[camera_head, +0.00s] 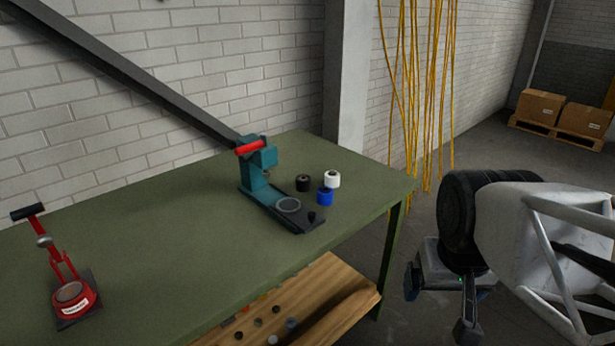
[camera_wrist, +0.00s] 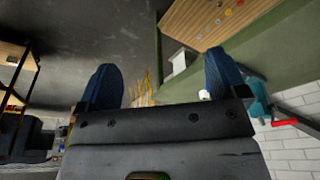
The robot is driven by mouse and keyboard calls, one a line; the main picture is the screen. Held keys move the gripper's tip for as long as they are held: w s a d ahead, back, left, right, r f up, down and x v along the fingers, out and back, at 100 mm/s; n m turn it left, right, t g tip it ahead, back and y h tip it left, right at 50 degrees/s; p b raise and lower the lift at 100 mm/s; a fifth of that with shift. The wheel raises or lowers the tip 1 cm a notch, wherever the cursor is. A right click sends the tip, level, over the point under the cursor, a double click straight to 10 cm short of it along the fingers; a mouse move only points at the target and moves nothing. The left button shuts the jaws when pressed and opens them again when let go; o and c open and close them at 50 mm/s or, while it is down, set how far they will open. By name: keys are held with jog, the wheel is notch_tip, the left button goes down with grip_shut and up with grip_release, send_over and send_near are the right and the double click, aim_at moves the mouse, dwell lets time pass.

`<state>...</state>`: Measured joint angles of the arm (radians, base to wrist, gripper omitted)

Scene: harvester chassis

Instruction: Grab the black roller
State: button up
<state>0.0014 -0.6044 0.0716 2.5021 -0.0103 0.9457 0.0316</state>
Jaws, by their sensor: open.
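The black roller (camera_head: 303,182) stands on the green table, just right of the teal press. A white roller (camera_head: 332,179) and a blue roller (camera_head: 325,196) stand close together to its right. My gripper (camera_head: 439,308) is off the table's right end, well apart from the rollers. In the wrist view my gripper (camera_wrist: 163,80) has its two blue fingers wide apart with nothing between them. I cannot make out the black roller in the wrist view.
The teal press (camera_head: 262,170) with a red handle stands left of the rollers. A red press (camera_head: 75,293) is at the table's left. The green table (camera_head: 170,245) is bare between them. A wooden shelf (camera_head: 345,293) with small parts is below. Yellow cables (camera_head: 425,90) hang behind.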

jog(key=w+a+r, duration=0.2)
jog(key=w, duration=0.7)
jog(key=w+a+r, duration=0.1)
jog(key=w+r, duration=0.2)
jog(key=w, duration=0.5)
jog(key=m+g, duration=0.3)
send_over(303, 183)
jog(key=w, duration=0.3)
jog(key=f, duration=1.8)
jog(key=shift+s+d, duration=0.1)
jog(key=shift+s, duration=0.1)
jog(key=shift+w+a+f, duration=0.2)
jog(key=shift+f, duration=0.05)
jog(key=shift+f, duration=1.25)
jog(key=shift+f, duration=0.1)
